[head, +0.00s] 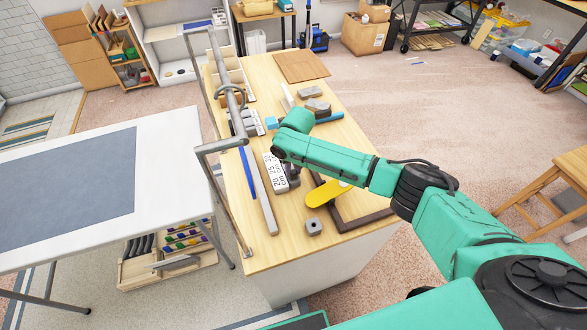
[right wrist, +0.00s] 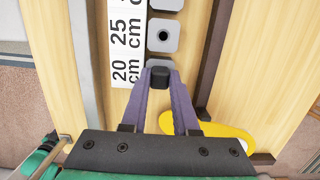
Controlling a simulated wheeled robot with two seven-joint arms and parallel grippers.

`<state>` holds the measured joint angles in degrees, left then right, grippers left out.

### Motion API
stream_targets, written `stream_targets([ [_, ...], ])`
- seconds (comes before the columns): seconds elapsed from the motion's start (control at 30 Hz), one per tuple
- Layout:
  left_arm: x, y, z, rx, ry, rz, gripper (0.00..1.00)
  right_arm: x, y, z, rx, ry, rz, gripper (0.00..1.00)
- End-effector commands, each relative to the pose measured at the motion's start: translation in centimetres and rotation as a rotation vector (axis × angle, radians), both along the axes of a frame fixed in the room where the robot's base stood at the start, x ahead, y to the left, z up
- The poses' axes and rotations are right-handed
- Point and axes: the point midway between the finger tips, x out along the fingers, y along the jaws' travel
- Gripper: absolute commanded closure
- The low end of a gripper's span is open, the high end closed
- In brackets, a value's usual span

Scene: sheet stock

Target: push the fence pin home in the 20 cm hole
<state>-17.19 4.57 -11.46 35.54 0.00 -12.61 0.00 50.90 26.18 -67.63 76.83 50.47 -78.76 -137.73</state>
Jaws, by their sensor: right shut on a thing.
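The fence pin (right wrist: 160,75) shows as a dark, square-topped head between the purple fingertips of my right gripper (right wrist: 160,82) in the right wrist view. The gripper is shut on it, beside the 20 cm label (right wrist: 127,70). The pin's shaft and the 20 cm hole are hidden under the head and fingers, so I cannot tell how deep the pin sits. A grey block with an open hole (right wrist: 163,36) stands beside the 25 cm label. In the head view the white label strip (head: 274,172) lies left of my right gripper (head: 292,180). My left gripper is not in view.
A yellow oval piece (head: 327,194) lies over a dark brown frame (head: 372,219). A loose grey block (head: 314,227) sits near the bench's front. A long grey bar (head: 258,195) runs left of the labels. A raised metal tube (head: 215,147) crosses the bench's left side.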

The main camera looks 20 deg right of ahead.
Motion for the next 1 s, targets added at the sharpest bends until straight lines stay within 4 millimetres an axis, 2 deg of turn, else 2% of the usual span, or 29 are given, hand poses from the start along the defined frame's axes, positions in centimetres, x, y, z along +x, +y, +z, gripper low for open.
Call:
stream_targets([
  [0.37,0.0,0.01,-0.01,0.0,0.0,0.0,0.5,-0.28,-0.03,-0.42,-0.002,0.009,0.0,1.0],
  [0.4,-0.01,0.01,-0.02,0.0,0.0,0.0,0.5,-0.29,-0.03,-0.44,-0.002,0.009,0.0,0.56],
  [0.47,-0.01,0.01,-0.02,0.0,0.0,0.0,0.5,-0.27,-0.04,-0.41,-0.002,0.009,0.0,0.37],
  [0.67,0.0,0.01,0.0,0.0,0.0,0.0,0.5,-0.19,-0.03,-0.29,-0.001,0.006,0.0,0.37],
  [0.7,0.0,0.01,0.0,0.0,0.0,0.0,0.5,-0.17,-0.03,-0.28,-0.001,0.006,0.0,0.33],
  [0.77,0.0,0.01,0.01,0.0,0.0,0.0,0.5,-0.16,-0.03,-0.26,-0.001,0.005,0.0,0.1],
  [0.8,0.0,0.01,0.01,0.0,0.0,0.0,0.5,-0.16,-0.03,-0.24,-0.001,0.005,0.0,0.07],
  [1.0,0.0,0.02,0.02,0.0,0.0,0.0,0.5,-0.13,-0.04,-0.21,-0.001,0.004,0.0,0.07],
])
